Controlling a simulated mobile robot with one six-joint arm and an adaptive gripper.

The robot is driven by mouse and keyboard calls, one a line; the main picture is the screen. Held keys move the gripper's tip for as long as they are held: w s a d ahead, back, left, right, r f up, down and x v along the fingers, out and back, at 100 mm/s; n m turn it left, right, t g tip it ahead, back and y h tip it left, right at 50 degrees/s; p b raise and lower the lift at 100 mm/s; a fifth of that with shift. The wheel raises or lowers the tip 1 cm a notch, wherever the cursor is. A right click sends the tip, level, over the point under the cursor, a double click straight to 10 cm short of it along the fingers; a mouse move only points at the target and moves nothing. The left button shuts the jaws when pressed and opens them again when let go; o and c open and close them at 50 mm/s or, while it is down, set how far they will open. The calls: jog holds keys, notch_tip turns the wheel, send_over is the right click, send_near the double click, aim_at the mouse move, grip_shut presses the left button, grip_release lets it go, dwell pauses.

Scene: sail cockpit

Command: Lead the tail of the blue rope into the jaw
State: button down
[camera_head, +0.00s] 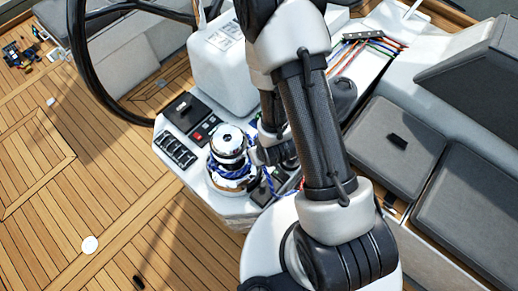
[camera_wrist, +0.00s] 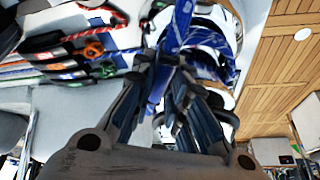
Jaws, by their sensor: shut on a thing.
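A chrome winch (camera_head: 228,138) stands on the white console, with the blue rope (camera_head: 234,168) wound around its drum. The jaw is at the upper part of the winch, but its slot is too small to make out. My gripper (camera_head: 260,154) is just right of the winch, partly hidden by my arm. In the wrist view, my gripper (camera_wrist: 172,72) is shut on the blue rope (camera_wrist: 180,28), which runs up from the fingertips beside the winch (camera_wrist: 222,25). I cannot tell whether any rope lies in the jaw.
A switch panel (camera_head: 176,150) and a black steering wheel (camera_head: 82,60) are left of the winch. Coloured ropes (camera_head: 372,42) run through clutches behind my arm. Grey cushions (camera_head: 395,145) lie to the right. The teak deck (camera_head: 130,190) is mostly open.

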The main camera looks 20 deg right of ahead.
jog(key=shift+s+a+r+m+p, duration=0.1)
jog(key=shift+s+a+m+p, duration=0.2)
jog(key=shift+s+a+p, duration=0.15)
jog(key=shift+s+a+m+h+p, duration=0.35)
jog(key=shift+a+m+h+p, duration=0.1)
jog(key=shift+m, duration=0.35)
jog(key=c, duration=1.5)
grip_release()
jog(key=shift+o, duration=0.2)
jog(key=o, duration=0.4)
notch_tip(320, 180, up, 9)
jog(key=p, duration=0.8)
jog(key=shift+p, duration=0.4)
